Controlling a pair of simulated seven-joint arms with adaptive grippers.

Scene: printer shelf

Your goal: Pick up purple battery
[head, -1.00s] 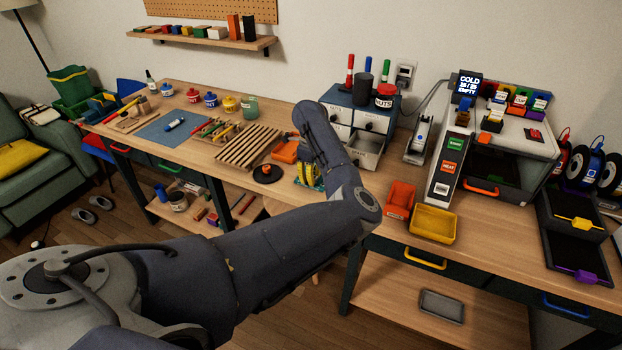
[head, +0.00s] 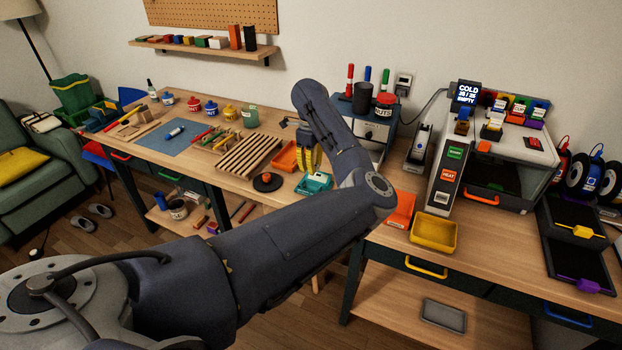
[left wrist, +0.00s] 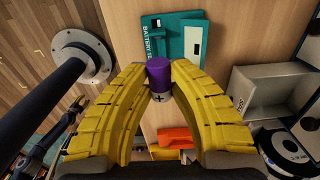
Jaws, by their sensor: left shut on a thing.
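The purple battery (left wrist: 159,72) is held between the yellow fingertips of my left gripper (left wrist: 161,84) in the left wrist view. Its purple end points away from the wrist and its pale end, with a plus mark, faces the camera. In the head view my left gripper (head: 309,152) shows only in part beside my arm, and I cannot make out the battery there.
An orange tray (head: 286,157) and a round black piece with an orange knob (head: 267,182) lie left of the holder. Yellow (head: 434,232) and orange bins stand to the right.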

